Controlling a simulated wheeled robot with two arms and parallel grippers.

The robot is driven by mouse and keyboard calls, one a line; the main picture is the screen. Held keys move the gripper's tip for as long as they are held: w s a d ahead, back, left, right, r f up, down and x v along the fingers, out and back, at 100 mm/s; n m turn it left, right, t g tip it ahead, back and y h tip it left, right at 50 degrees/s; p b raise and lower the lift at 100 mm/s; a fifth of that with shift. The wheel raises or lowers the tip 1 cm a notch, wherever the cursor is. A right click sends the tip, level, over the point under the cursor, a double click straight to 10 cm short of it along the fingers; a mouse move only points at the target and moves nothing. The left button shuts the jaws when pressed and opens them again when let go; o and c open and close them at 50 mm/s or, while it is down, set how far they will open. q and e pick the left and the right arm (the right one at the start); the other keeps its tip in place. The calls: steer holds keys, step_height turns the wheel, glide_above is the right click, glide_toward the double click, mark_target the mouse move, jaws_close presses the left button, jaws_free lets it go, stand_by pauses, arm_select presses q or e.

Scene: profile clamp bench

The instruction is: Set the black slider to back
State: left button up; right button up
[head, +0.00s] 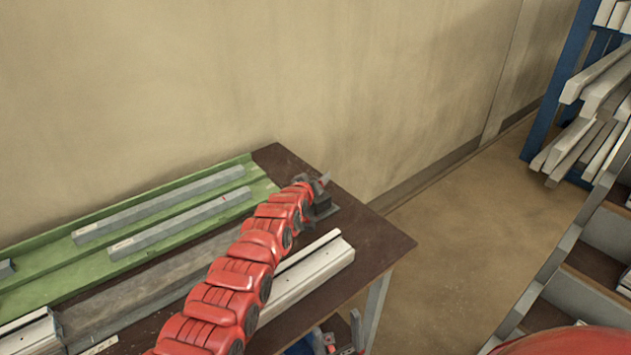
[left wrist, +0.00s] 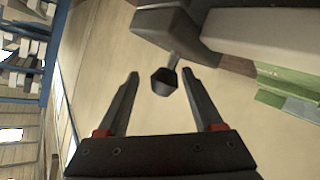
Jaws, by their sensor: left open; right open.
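The black slider shows in the left wrist view as a dark block with a short stem and a black knob (left wrist: 164,83). It sits by the end of a pale profile (left wrist: 265,32). In the head view the dark block (head: 323,211) is partly covered at the far right end of the bench. My left gripper (head: 323,181) is beside it; in the left wrist view its open fingers (left wrist: 160,73) appear on either side of the knob, with no contact visible. My right gripper (head: 337,322) seems to be low at the front of the bench, small and partly cut off, open.
A green tray (head: 40,252) with grey bars lies along the back of the bench. A white profile (head: 315,270) lies near the front, partly behind my left arm. The bench's right corner (head: 385,245) is bare. A blue rack (head: 560,90) stands at the right.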

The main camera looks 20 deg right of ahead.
arm_select(q)
steer(key=shift+a, duration=0.1)
steer(key=shift+s+r+p, duration=0.1)
steer(key=shift+s+p, duration=0.05)
steer(key=shift+p, duration=0.4)
steer(key=p+v, duration=0.1)
steer(key=p, duration=0.1)
steer(key=p+v, duration=0.2)
steer(key=p, duration=0.1)
steer(key=shift+a+r, duration=0.1)
steer(key=shift+r, duration=0.2)
steer(key=shift+s+f+b, duration=0.15)
steer(key=shift+f+b, duration=0.2)
steer(key=shift+b, duration=0.3)
steer(key=shift+s+a, duration=0.15)
steer(key=shift+s, duration=0.1)
steer(key=b+v, duration=0.2)
steer(key=v, duration=1.1)
steer(key=shift+a, duration=0.15)
steer(key=shift+r, duration=0.15)
